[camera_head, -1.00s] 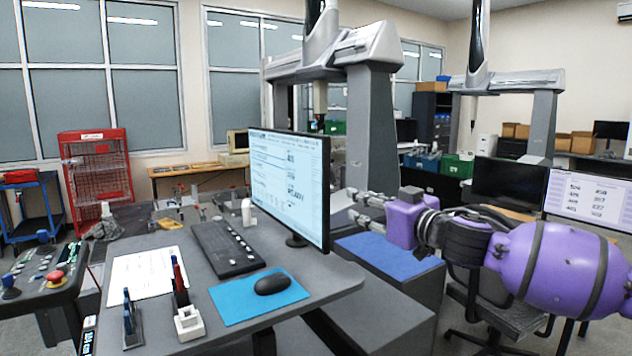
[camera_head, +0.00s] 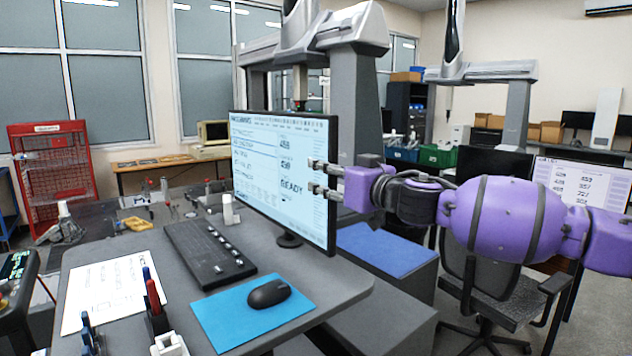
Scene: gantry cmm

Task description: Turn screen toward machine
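The screen (camera_head: 262,165) stands upright on a short stand at the back right of the grey desk, its lit face showing text and "READY". The measuring machine (camera_head: 352,105), a grey gantry, rises behind it. My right gripper (camera_head: 316,176) comes in from the right, its two fingers apart and pointing left. The fingertips overlap the screen's right part in the picture; whether they touch it I cannot tell. My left gripper is not in view.
On the desk are a keyboard (camera_head: 208,252), a black mouse (camera_head: 269,293) on a blue mat (camera_head: 222,316), and a paper sheet (camera_head: 108,290). A blue-topped block (camera_head: 385,250) and an office chair (camera_head: 500,290) stand right of the desk. A red wire rack (camera_head: 52,175) stands left.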

